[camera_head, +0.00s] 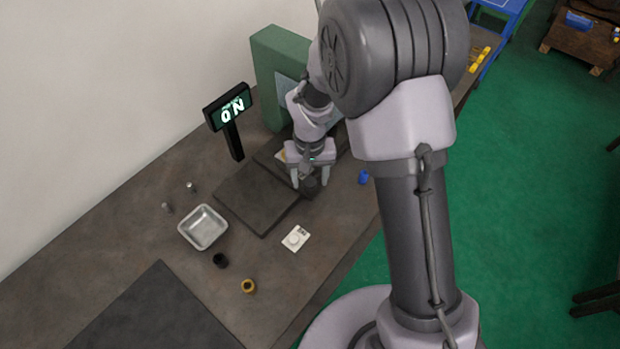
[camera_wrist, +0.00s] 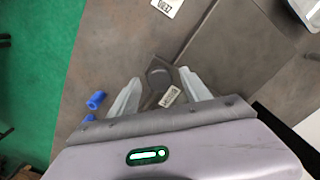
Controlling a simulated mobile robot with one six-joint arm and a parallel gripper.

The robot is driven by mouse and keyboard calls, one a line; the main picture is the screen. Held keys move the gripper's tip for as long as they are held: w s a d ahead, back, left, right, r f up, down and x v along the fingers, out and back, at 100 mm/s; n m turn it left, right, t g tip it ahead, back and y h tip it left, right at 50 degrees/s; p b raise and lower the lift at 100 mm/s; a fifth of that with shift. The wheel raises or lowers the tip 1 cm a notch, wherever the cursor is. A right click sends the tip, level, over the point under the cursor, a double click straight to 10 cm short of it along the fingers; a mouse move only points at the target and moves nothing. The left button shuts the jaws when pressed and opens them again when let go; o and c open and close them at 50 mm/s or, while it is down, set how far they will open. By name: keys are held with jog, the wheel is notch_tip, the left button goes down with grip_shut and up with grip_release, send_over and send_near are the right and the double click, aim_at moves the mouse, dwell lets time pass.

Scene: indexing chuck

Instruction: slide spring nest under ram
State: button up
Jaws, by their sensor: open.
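My gripper (camera_head: 311,182) points down at the press, with its two fingers apart. A small dark grey block (camera_head: 312,188), which looks like the spring nest, sits between and just in front of the fingers at the edge of the dark plate (camera_head: 252,205). In the wrist view the fingers (camera_wrist: 160,98) stand on either side of this dark piece (camera_wrist: 158,76), which has a rounded recess and a pale printed label. I cannot tell whether either finger touches it. The green press frame (camera_head: 270,60) stands behind; my arm hides its ram.
A metal tray (camera_head: 203,227), a black ring (camera_head: 220,260), a brass ring (camera_head: 248,286) and a white card (camera_head: 296,238) lie nearer. A blue part (camera_head: 363,177) lies right of my gripper.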

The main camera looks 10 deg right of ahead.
jog(key=shift+c, duration=0.5)
grip_shut()
dwell(1.0)
